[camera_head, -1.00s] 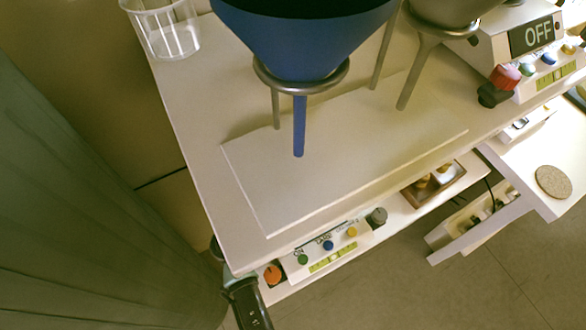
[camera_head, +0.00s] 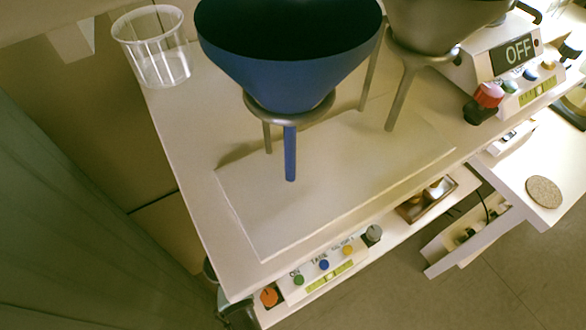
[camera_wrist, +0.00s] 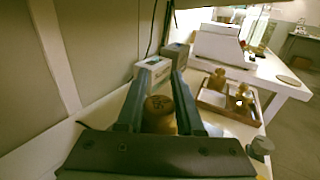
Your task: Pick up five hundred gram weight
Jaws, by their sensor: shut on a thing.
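In the wrist view, my gripper (camera_wrist: 159,88) is shut on a brass weight (camera_wrist: 160,113), a squat golden cylinder seen from above between the two dark fingers. Its marking is too small to read, so I cannot tell its mass. Other brass weights (camera_wrist: 218,79) stand in a wooden tray (camera_wrist: 212,101) to the right of my gripper. The tray also shows on the lower shelf in the head view (camera_head: 411,216). The held weight is not visible in the head view.
A blue funnel (camera_head: 290,85) on a stand and a clear beaker (camera_head: 158,62) are on the upper table. A scale (camera_head: 325,268) with coloured buttons sits on the lower shelf. White boxes (camera_wrist: 152,72) stand just beyond my fingers. A round cork mat (camera_head: 543,191) lies at the right.

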